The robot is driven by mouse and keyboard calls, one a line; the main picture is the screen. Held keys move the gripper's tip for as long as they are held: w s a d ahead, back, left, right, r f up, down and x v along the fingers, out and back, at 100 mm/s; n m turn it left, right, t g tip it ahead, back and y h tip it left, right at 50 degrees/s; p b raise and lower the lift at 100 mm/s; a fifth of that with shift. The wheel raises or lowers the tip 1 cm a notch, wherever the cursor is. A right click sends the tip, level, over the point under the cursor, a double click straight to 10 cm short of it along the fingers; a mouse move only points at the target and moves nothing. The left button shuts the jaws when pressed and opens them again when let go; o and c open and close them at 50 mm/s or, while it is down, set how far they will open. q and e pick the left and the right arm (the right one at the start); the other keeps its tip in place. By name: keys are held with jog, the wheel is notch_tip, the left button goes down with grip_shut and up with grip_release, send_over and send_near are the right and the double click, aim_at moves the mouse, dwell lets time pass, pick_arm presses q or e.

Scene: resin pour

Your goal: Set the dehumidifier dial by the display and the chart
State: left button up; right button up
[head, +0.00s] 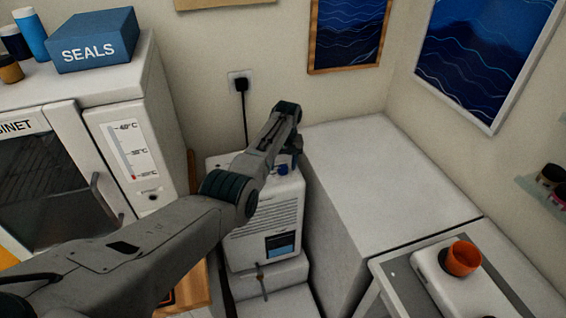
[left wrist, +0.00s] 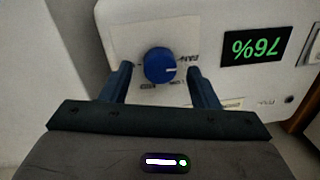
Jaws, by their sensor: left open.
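In the left wrist view the round dial (left wrist: 160,66) has a white mark pointing right. The left gripper (left wrist: 159,72) is open, with one finger on each side of the dial; I cannot tell whether they touch it. Small labels around the dial are mostly unreadable. I cannot identify the chart. My right gripper is out of view.
A white cabinet (head: 140,88) with a thermometer strip stands left, bearing a blue SEALS box (head: 92,40). A white block (head: 385,180) stands close on the dehumidifier's right. A cord runs to the wall socket (head: 240,82).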

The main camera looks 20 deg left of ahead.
pick_arm(q)
jog(key=shift+s+f, duration=0.1)
jog(key=shift+f, duration=0.15)
jog(key=shift+c, duration=0.8)
jog(key=c, duration=0.8)
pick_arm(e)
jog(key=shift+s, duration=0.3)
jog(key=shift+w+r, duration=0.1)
